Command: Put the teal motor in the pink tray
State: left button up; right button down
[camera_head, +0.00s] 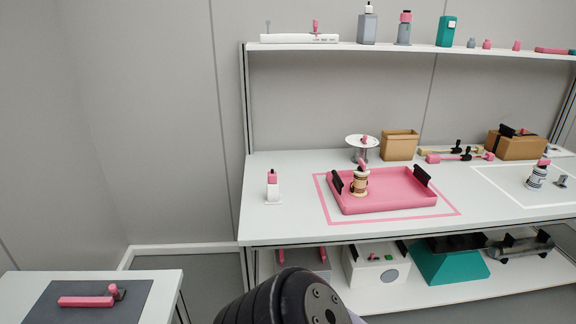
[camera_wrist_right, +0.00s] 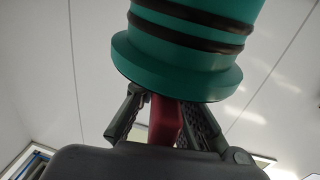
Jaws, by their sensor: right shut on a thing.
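The teal motor (camera_wrist_right: 185,50) fills the upper part of the right wrist view. It is a round teal body with black bands and a wide flange. My right gripper (camera_wrist_right: 165,108) is shut on the red-pink part (camera_wrist_right: 165,122) below the flange. In the head view neither the gripper nor this motor shows. The pink tray (camera_head: 400,202) sits on the white bench inside a pink outline, with a black handle at each end. A beige and dark banded motor with a pink top (camera_head: 360,183) stands in its left part. The tray's right part is empty. My left gripper is not in view.
A white bottle with a pink top (camera_head: 273,187) stands left of the tray. A cake stand (camera_head: 361,143) and a cardboard box (camera_head: 400,145) are behind it. A banded grey-white motor (camera_head: 537,175) stands in a white outline at right. A shelf (camera_head: 400,48) runs above.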

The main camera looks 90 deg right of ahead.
aim_at(398, 190)
jog(key=k+l+z, duration=0.2)
jog(key=z, duration=0.2)
jog(key=k+l+z, duration=0.35)
jog(key=k+l, duration=0.2)
jog(key=l, duration=0.15)
jog(key=k+l+z, duration=0.1)
jog(key=k+l, duration=0.15)
jog(key=k+l+z, duration=0.1)
jog(key=l, duration=0.35)
jog(key=k+l, duration=0.3)
jog(key=k+l+z, duration=0.1)
jog(key=l, duration=0.3)
jog(key=k, duration=0.1)
